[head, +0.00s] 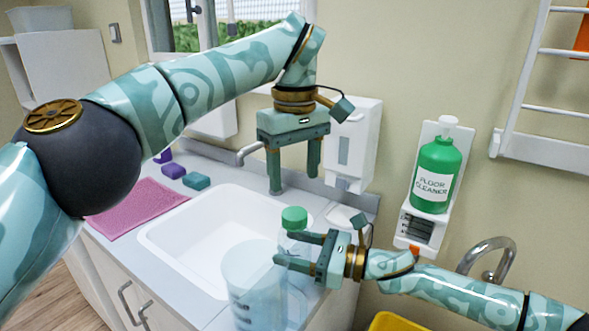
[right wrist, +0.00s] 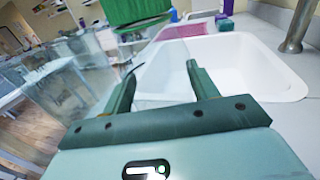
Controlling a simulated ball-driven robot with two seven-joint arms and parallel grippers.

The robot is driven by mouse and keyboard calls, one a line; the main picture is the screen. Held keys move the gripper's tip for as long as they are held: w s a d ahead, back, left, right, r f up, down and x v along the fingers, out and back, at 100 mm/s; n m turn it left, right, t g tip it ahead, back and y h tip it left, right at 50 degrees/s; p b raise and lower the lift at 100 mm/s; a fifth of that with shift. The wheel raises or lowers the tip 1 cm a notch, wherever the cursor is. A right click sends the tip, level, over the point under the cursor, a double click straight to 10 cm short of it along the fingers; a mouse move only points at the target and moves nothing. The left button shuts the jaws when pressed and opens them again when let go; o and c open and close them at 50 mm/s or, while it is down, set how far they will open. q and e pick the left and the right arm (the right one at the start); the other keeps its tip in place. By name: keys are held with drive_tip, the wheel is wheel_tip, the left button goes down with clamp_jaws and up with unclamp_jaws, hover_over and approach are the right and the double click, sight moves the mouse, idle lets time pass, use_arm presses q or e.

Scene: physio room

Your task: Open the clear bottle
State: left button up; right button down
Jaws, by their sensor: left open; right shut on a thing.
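The clear bottle (head: 296,244) stands upright, its green cap (head: 294,217) on top. My right gripper (head: 285,249) is shut on the bottle's body below the cap, coming from the right. In the right wrist view the cap (right wrist: 137,12) shows large at the top edge, and the see-through bottle (right wrist: 160,75) is between the fingers (right wrist: 160,72). My left gripper (head: 295,183) is open and empty, fingers pointing down, above the cap and apart from it. The bottle's lower part is hard to make out behind a clear jug.
A clear jug (head: 252,283) stands in front of the bottle. The white sink (head: 190,238) lies to the left, with a faucet (head: 250,152) behind it. A pink towel (head: 135,208) is on the counter. A green floor cleaner bottle (head: 437,175) hangs in a wall holder at right.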

sight(294, 213)
use_arm(q)
wheel_tip(294, 213, down, 8)
idle(0.4)
